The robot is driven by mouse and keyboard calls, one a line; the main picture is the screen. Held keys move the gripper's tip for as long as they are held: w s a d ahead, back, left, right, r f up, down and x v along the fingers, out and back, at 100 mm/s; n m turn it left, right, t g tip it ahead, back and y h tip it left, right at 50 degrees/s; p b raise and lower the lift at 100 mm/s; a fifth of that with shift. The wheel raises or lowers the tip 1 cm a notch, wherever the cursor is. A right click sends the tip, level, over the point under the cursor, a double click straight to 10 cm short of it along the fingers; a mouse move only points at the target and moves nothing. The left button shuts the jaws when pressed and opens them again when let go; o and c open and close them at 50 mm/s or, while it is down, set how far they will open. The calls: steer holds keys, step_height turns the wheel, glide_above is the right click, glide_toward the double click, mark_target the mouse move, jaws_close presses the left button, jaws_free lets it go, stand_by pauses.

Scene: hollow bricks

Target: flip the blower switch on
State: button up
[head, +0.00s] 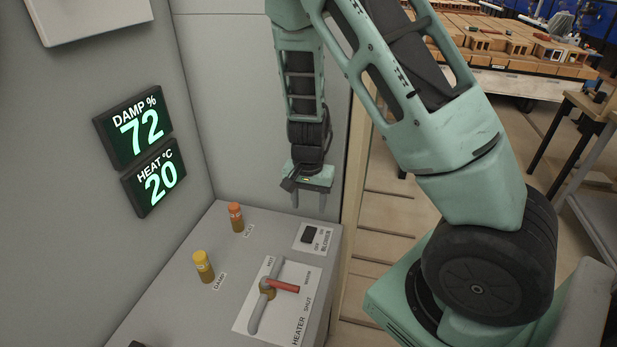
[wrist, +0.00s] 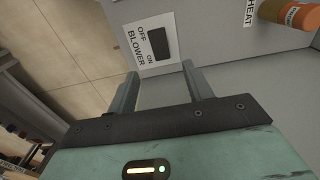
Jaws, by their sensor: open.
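The blower switch (head: 309,235) is a small black rocker on a white plate labelled BLOWER, at the far right corner of the grey console top. It also shows in the wrist view (wrist: 158,44), on its plate marked OFF and ON, just beyond my fingertips. Which way the rocker is tipped I cannot tell. My gripper (head: 309,202) hangs above the console, over the far side of the switch plate, with fingers pointing down. In the wrist view my gripper (wrist: 160,70) has its two fingers apart with nothing between them.
An orange-capped HEAT knob (head: 235,217) and a yellow DAMP knob (head: 203,266) stand to the left. Wall displays (head: 140,127) read damp 72 and heat 20. A wooden post (head: 356,170) rises at the right.

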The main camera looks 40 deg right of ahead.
step_height(320, 180, up, 7)
steer(key=shift+r+p, duration=0.2)
steer(key=shift+p, duration=0.1)
steer(key=shift+a, duration=0.1)
stand_by(0.4)
steer(key=s+a+r+n+y+b, duration=0.15)
steer(key=s+a+n, duration=0.35)
steer(key=a, duration=0.5)
steer(key=s+a+r+n+y+b, duration=0.1)
steer(key=s+a+n+b, duration=0.3)
steer(key=a, duration=0.5)
steer(key=s+a+r+n+h, duration=0.1)
steer(key=s+a+n, duration=0.4)
steer(key=s+n, duration=0.5)
steer(key=shift+s+a+r+b, duration=0.4)
steer(key=shift+s+b, duration=0.05)
steer(key=shift+s, duration=0.45)
steer(key=shift+h, duration=0.25)
